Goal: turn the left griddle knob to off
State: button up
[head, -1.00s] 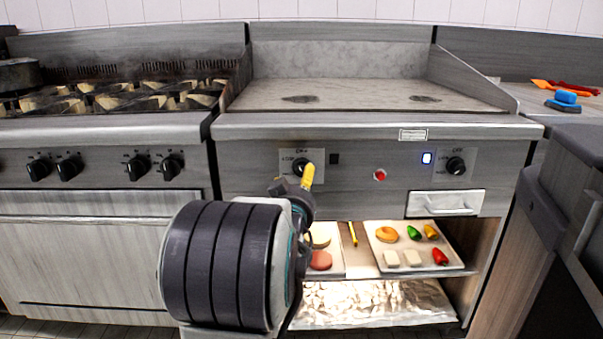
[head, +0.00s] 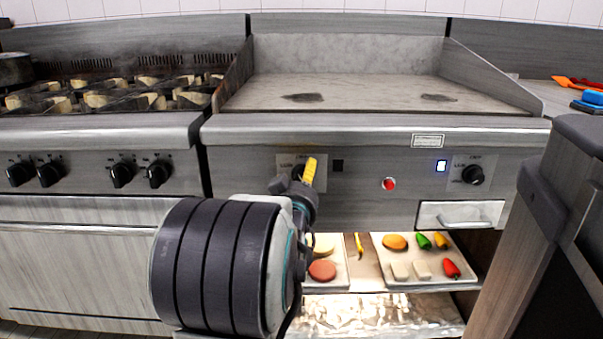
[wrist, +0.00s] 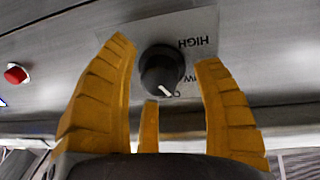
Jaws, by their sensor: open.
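The left griddle knob (wrist: 160,72) is black and round, on a pale label plate. In the wrist view it sits between the yellow fingers of my gripper (wrist: 165,55), which are spread with gaps beside it. Its white pointer mark points down and slightly right, close to partly hidden lettering; HIGH reads upside down at upper right. In the head view the knob (head: 297,173) is partly covered by my gripper (head: 309,172), whose yellow finger stands in front of its right side. The head view does not show the pointer clearly. My gripper is open and holds nothing.
A food tray (head: 440,282) lies on the shelf below. A dark counter (head: 575,200) stands at right.

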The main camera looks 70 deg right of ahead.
jog(key=shift+d, duration=0.3)
jog(key=c, duration=1.2)
